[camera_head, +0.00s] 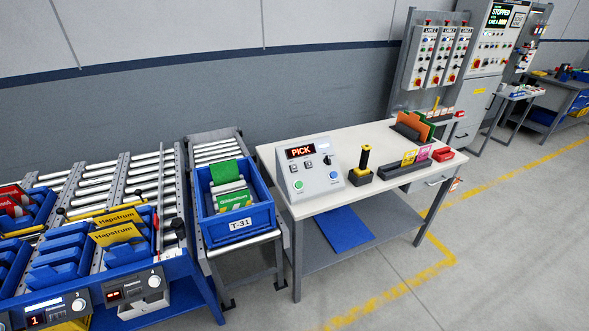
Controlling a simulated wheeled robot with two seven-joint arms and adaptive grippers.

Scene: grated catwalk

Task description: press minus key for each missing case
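A lane module (55,310) at the lower left shows a red "1", with a round white button (78,304) and small keys too small to read. A second module (132,287) marked "4" shows red dashes and has its own round button (154,281). Yellow Hapstrum cases (117,233) stand in blue bins behind them. A blue tote (238,221) labelled T-31 holds green and white cases (234,198). A grey console (310,170) on the white table reads PICK and has two small keys, a green button and a blue button. Neither of my grippers is in view.
The white table (385,140) also holds a black-and-yellow scanner-like item (362,167), a card holder (405,169) and a red item (443,154). Roller lanes (95,185) fill the left. Control panels (440,55) stand behind. Floor at the lower right is clear.

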